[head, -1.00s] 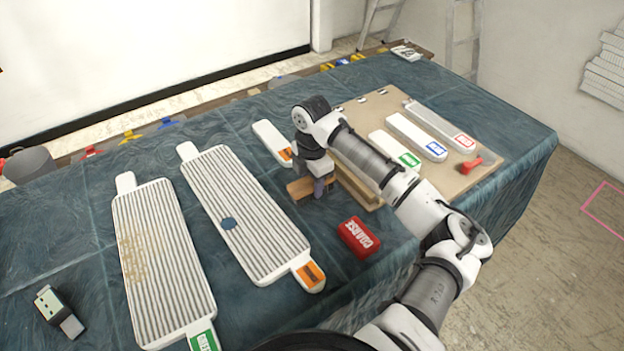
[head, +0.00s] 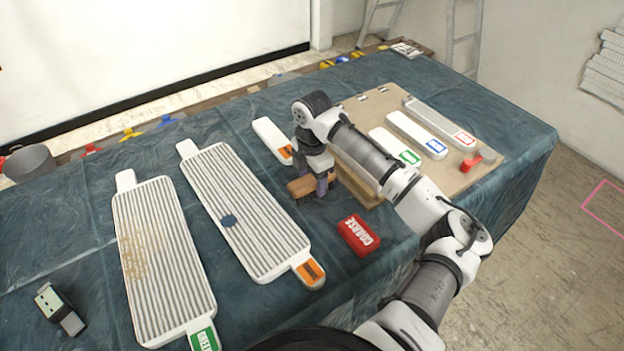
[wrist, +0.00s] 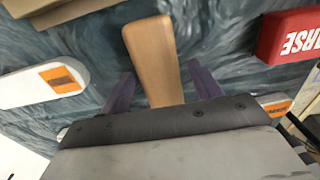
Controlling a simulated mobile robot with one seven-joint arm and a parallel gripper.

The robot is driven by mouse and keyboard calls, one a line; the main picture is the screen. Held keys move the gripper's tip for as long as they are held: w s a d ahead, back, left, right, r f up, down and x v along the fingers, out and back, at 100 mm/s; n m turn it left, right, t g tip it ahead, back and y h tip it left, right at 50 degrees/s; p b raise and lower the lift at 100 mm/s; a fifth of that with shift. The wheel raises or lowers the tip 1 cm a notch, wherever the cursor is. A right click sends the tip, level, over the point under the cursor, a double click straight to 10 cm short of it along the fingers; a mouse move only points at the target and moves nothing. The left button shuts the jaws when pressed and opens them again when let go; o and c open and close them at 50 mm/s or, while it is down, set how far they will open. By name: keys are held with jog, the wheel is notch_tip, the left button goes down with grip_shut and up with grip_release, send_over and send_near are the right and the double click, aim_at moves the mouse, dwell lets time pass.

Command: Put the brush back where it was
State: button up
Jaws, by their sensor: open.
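The brush (head: 301,186) has a tan wooden body with dark bristles below. In the head view it is at the table's middle, just left of the beige board, partly covered by my gripper. My gripper (head: 319,180) is over it, pointing down. In the wrist view the brush's wood (wrist: 150,45) runs between the two purple fingers of my gripper (wrist: 160,75). The fingers are open, with a gap on each side of the wood. The bristles are hidden in the wrist view. I cannot tell whether the brush rests fully on the cloth.
A red COARSE block (head: 358,235) lies in front. A ribbed panel with an orange label (head: 245,210) and a stained ribbed panel (head: 165,258) lie to the left. The beige board (head: 465,180) holds several labelled white bars. An orange-labelled white piece (head: 270,138) lies behind the brush.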

aim_at(312, 178)
notch_tip(312, 178, up, 11)
jog(key=b, duration=0.2)
jog(key=shift+r, duration=0.15)
